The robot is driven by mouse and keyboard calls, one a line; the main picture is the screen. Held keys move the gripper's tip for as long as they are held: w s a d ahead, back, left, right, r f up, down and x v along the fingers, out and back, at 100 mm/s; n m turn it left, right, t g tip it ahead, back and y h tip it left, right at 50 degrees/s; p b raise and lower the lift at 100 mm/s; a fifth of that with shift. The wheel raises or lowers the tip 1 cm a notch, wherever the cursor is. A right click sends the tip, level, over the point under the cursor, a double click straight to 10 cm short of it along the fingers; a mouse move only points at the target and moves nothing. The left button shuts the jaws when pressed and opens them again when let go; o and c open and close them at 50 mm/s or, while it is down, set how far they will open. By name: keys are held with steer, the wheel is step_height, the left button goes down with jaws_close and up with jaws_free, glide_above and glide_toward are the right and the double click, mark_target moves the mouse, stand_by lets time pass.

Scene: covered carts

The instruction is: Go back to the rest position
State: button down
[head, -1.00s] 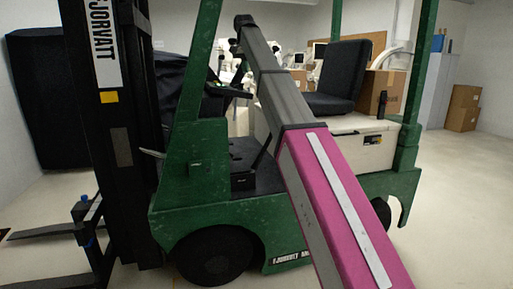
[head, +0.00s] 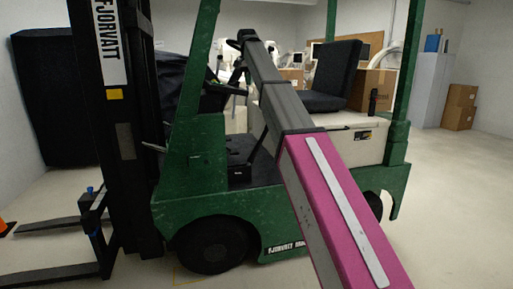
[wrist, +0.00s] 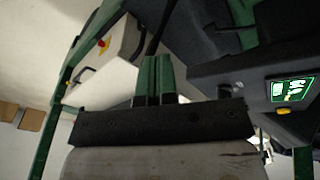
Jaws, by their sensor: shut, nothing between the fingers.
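In the wrist view my gripper (wrist: 155,62) shows at the middle as two narrow green fingers side by side, closed together with nothing between them. Behind them are a black bar and a grey body at the bottom of that view. In the head view my pink and grey arm reaches up and away across a green forklift (head: 180,180), its far end in front of the open cab. The gripper itself cannot be made out there.
The forklift has a black seat (head: 333,75), a black mast (head: 125,150) and low forks (head: 50,275) at left. A lit green display (wrist: 291,90) is close on the right in the wrist view. Cardboard boxes (head: 459,107) stand at the back right. The right floor is clear.

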steer(key=s+d+f, duration=0.3)
steer(key=d+f, duration=0.1)
steer(key=f, duration=0.8)
steer(key=s+d+f+n, duration=0.1)
steer(key=s+d+f, duration=0.25)
steer(key=f, duration=0.95)
steer(key=s+d+f, duration=0.2)
steer(key=d+f, duration=0.2)
steer(key=f, duration=0.8)
steer(key=s+d+f, duration=0.3)
steer(key=s+f, duration=0.5)
steer(key=s+d+f+n+g, duration=0.1)
steer(key=s+d+f, duration=0.3)
steer(key=s+f, duration=0.5)
steer(key=s+d+f, duration=0.3)
steer(key=s+f, duration=0.5)
steer(key=f, duration=0.1)
steer(key=shift+s+d+f+n+g, duration=0.2)
steer(key=shift+s+d+n+g, duration=0.1)
steer(key=shift+d, duration=0.05)
